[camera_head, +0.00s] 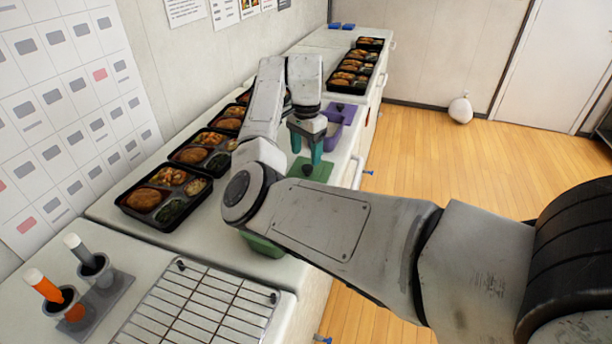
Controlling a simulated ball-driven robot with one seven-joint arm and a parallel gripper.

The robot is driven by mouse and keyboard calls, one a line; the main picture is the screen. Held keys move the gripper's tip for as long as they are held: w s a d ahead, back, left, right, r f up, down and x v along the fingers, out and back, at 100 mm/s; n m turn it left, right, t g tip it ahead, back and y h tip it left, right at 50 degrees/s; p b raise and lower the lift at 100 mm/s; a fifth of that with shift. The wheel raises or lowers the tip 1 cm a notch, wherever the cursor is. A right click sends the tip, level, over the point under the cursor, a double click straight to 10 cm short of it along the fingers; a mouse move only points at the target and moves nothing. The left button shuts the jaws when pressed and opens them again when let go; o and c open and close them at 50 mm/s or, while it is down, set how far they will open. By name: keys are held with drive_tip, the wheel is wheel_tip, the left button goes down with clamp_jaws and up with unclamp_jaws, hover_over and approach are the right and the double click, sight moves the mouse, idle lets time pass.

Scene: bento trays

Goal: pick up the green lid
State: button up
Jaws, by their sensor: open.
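The green lid (318,171) lies flat on the white counter, near its right edge, with a small dark knob on top. My gripper (306,155) points down just above the lid's far left part, with its teal fingers apart. I see nothing between the fingers. Whether the fingertips touch the lid cannot be told. Part of the lid's near side is hidden by my arm.
Several black bento trays (160,222) line the wall side of the counter (110,203). A purple container (340,112) stands behind the lid. A green container (262,247) is partly hidden under my arm. A wire rack (200,312) and two holders with orange and grey handles (42,285) are in front.

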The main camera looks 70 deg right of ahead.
sight(308, 167)
drive_tip(key=shift+s+a+f+p, duration=0.1)
drive_tip(key=shift+s+f+p, duration=0.1)
drive_tip(key=shift+f, duration=1.2)
drive_tip(key=shift+s+a+f+p, duration=0.1)
drive_tip(key=shift+f+p, duration=0.05)
drive_tip(key=shift+f, duration=1.2)
drive_tip(key=shift+c, duration=0.3)
drive_tip(key=c, duration=1.1)
